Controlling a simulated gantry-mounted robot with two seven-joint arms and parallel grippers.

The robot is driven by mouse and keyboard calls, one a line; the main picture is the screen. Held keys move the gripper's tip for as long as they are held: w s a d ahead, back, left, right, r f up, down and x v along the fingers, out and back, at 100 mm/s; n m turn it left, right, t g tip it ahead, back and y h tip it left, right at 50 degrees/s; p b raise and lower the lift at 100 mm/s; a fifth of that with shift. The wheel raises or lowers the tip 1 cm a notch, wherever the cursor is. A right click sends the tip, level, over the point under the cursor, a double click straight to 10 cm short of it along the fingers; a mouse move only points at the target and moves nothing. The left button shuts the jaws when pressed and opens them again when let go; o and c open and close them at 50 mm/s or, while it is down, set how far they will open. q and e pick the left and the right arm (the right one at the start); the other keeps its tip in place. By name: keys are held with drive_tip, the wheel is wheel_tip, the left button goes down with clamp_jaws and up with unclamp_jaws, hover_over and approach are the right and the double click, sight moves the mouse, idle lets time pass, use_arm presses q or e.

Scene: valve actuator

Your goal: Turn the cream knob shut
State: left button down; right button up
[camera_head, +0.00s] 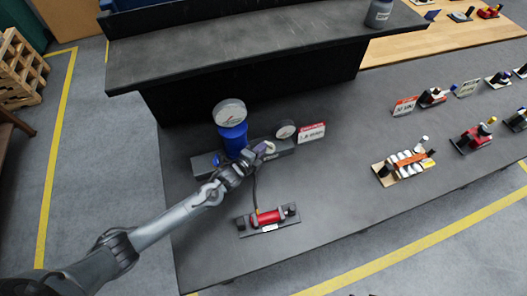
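The cream knob (270,148) shows as a small pale shape on the dark valve block (286,147), beside the fingers of my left gripper (262,150). The gripper reaches in from the lower left and covers part of the knob. I cannot tell whether the fingers touch the knob or are closed on it. A blue actuator (232,138) with a round gauge (230,112) on top stands just behind and left of the gripper. A smaller gauge (285,130) stands to the right of the knob. My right gripper is not in view.
A red cylinder (268,218) on a dark base lies in front, with a hose running toward the valve block. A raised dark shelf (250,45) overhangs the back. Clear bench lies between the block and the tan-based valve set (404,165).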

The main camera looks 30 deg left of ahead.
use_arm(q)
drive_tip(key=shift+w+a+f, duration=0.2)
drive_tip(key=shift+a, duration=0.45)
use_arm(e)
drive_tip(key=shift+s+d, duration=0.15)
use_arm(q)
drive_tip(key=shift+a, duration=0.1)
drive_tip(key=shift+w+r, duration=0.15)
drive_tip(key=shift+w, duration=0.2)
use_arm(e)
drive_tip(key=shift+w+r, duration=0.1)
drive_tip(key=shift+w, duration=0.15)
use_arm(q)
drive_tip(key=shift+a, duration=0.15)
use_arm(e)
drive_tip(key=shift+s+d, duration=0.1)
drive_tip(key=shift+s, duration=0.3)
use_arm(q)
drive_tip(key=shift+s+d, duration=0.1)
drive_tip(key=shift+d, duration=0.45)
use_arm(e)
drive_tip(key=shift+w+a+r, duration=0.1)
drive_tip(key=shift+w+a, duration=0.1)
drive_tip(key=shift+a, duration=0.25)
use_arm(q)
drive_tip(key=shift+p, duration=0.35)
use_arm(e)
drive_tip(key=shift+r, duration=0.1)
